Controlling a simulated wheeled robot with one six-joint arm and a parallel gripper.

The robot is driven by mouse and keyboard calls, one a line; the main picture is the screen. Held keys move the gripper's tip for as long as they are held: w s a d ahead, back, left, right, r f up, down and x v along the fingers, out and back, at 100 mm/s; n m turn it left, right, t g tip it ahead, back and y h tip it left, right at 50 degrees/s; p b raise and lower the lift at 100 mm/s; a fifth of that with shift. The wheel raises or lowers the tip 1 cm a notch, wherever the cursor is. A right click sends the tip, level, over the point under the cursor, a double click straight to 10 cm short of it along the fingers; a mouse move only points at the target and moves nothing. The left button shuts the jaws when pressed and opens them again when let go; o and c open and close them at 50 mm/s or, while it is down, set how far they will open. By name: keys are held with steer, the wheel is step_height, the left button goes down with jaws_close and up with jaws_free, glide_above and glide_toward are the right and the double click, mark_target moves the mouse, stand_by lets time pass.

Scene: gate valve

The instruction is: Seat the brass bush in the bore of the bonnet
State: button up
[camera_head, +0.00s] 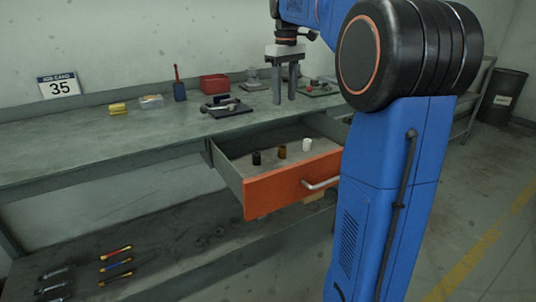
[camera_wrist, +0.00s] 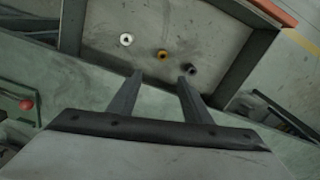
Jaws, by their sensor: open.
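The brass bush (camera_head: 282,152) stands in the open drawer, between a black bush (camera_head: 256,158) and a white bush (camera_head: 306,145). The wrist view also shows the brass bush (camera_wrist: 162,54), the white bush (camera_wrist: 126,40) and the black bush (camera_wrist: 190,69). My gripper (camera_head: 285,101) is open and empty, fingers down, above the bench behind the drawer. In the wrist view, the brass bush appears just beyond the gap between my fingertips (camera_wrist: 162,76), apart from them. I cannot clearly make out the bonnet; a small grey part (camera_head: 252,78) stands on the bench behind my gripper.
The drawer (camera_head: 290,187) has an orange front and raised walls. A dark fixture (camera_head: 228,106), a red bin (camera_head: 214,83), a yellow block (camera_head: 118,108) and a clear box (camera_head: 151,101) are on the bench. A tray of small parts (camera_head: 318,88) lies right. The bench's left front is clear.

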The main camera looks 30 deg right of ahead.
glide_above(282, 147)
steer(key=f, duration=1.2)
steer(key=shift+w+d, duration=0.3)
steer(key=shift+d, duration=0.05)
steer(key=shift+s+a+f, duration=0.1)
steer(key=shift+f, duration=1.2)
steer(key=shift+s+a+f, duration=0.1)
steer(key=shift+f, duration=1.2)
jaws_close()
